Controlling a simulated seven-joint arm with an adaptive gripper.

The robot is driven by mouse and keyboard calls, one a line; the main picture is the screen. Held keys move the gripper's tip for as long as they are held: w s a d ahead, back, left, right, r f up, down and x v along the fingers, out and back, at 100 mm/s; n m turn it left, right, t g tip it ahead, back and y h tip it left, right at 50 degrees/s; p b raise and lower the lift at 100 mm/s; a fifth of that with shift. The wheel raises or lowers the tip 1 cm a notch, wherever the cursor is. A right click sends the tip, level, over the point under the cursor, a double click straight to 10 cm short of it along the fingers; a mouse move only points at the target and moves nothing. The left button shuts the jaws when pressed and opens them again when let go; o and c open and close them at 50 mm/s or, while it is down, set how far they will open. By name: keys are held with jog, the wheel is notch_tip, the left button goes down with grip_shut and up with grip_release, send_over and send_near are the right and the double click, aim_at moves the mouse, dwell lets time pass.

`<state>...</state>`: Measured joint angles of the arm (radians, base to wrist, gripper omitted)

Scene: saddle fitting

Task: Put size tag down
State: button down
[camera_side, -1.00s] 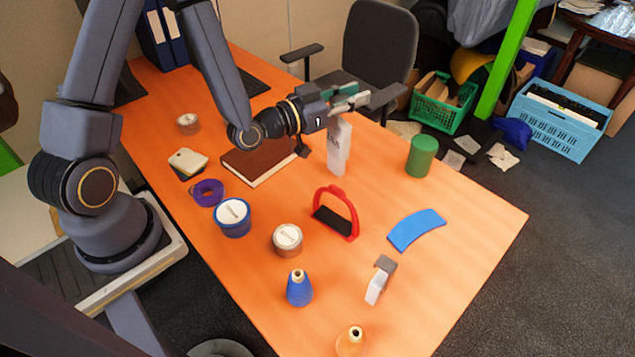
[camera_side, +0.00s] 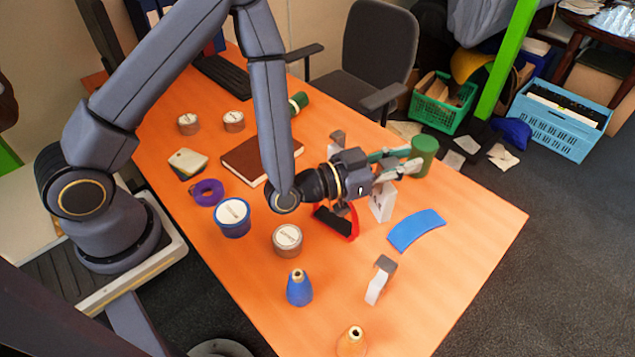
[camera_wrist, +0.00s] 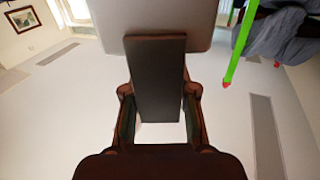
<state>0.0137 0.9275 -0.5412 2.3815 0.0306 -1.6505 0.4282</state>
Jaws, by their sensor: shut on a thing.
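My gripper (camera_side: 394,166) is shut on the size tag (camera_side: 382,203), a pale upright panel with a dark grip piece. The tag hangs below the fingers in the side view, just right of the red stirrup-like loop (camera_side: 353,226) with a black pad. I cannot tell whether its lower edge touches the table. In the wrist view the dark piece (camera_wrist: 156,80) sits between my fingers, with the pale panel (camera_wrist: 165,17) beyond it. My arm partly covers the red loop.
A green cylinder (camera_side: 424,157) stands close behind my gripper. A curved blue pad (camera_side: 416,231), another white-and-grey tag-like piece (camera_side: 379,281), a blue cone (camera_side: 299,289) and a tin (camera_side: 287,240) are nearby. The orange table (camera_side: 470,235) is clear at right.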

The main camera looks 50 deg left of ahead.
jog(key=w+d+f, duration=0.5)
jog(key=w+f, duration=0.7)
jog(key=shift+w+f, duration=0.15)
jog(key=shift+f, duration=0.25)
jog(key=c, duration=0.9)
grip_release()
